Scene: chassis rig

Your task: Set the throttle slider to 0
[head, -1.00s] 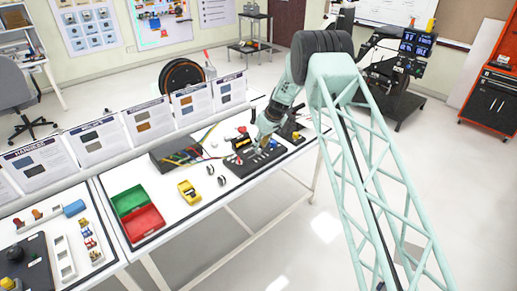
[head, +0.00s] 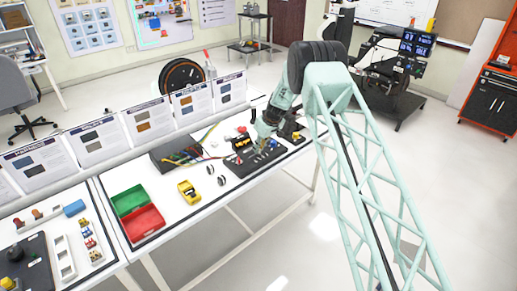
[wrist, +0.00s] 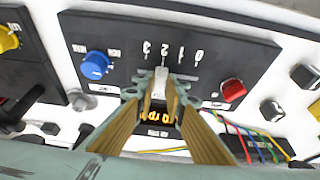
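The throttle slider (wrist: 161,80) is a pale grey handle on a dark panel (wrist: 230,45) in the wrist view. The numbers 3, 2, 1, 0 run left to right beyond it, upside down; the handle looks nearest the 2. My gripper (wrist: 158,86) has its two tan fingers apart, one on each side of the handle. Whether either finger touches it is unclear. An orange-lit display (wrist: 157,115) shows between the fingers, partly hidden. In the head view my gripper (head: 261,149) is low over the panel (head: 240,163), with the slider too small to make out.
A blue knob (wrist: 95,65) stands left of the slider and a red knob (wrist: 233,90) right of it. Coloured wires (wrist: 255,140) lie at the lower right. Green (head: 128,200) and red (head: 143,221) bins and a yellow meter (head: 188,192) stand left on the bench.

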